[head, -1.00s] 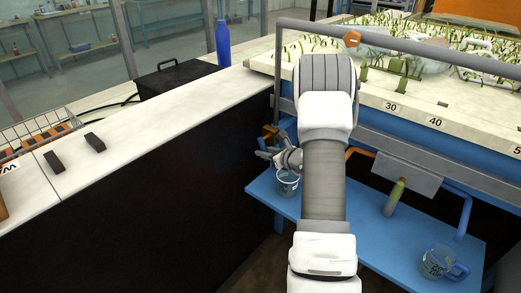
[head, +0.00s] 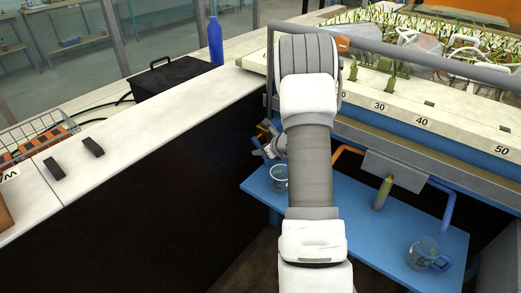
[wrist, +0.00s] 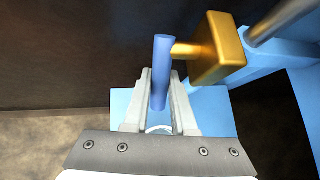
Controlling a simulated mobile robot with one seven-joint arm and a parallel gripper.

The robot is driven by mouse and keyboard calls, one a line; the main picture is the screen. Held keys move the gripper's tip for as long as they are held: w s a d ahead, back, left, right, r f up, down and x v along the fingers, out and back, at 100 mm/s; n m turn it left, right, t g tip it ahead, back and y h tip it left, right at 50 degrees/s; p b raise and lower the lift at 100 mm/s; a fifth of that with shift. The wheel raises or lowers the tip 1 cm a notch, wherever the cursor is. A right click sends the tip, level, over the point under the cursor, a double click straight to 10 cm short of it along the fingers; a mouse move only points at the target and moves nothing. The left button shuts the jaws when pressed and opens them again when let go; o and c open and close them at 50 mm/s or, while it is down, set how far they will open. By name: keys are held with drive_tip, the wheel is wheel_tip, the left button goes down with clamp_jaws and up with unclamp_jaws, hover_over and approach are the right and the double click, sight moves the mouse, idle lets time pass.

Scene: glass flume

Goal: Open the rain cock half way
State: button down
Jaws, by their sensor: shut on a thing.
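The rain cock appears to be the brass valve body (wrist: 218,50) with a blue lever (wrist: 161,75) in the wrist view. The lever stands roughly upright in that picture, joined to the brass body by a short brass stem on its right. My gripper (wrist: 161,84) is shut on the blue lever, with one finger on each side of it. In the head view the brass body (head: 262,130) shows small beside the flume's near left corner, and my gripper (head: 266,149) is just below it. My own arm hides part of that area.
A glass jug (head: 279,178) stands on the blue shelf (head: 345,228) below my gripper, and another jug (head: 424,252) stands at its right. The dark side of the white-topped bench (head: 140,165) is close on the left.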

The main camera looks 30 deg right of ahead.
drive_tip(key=shift+s, duration=0.1)
drive_tip(key=c, duration=1)
unclamp_jaws()
drive_tip(key=p+v, duration=0.2)
drive_tip(key=v, duration=1.5)
drive_tip(key=shift+r+p, duration=0.15)
drive_tip(key=shift+p, duration=0.25)
drive_tip(key=shift+s+d, duration=0.1)
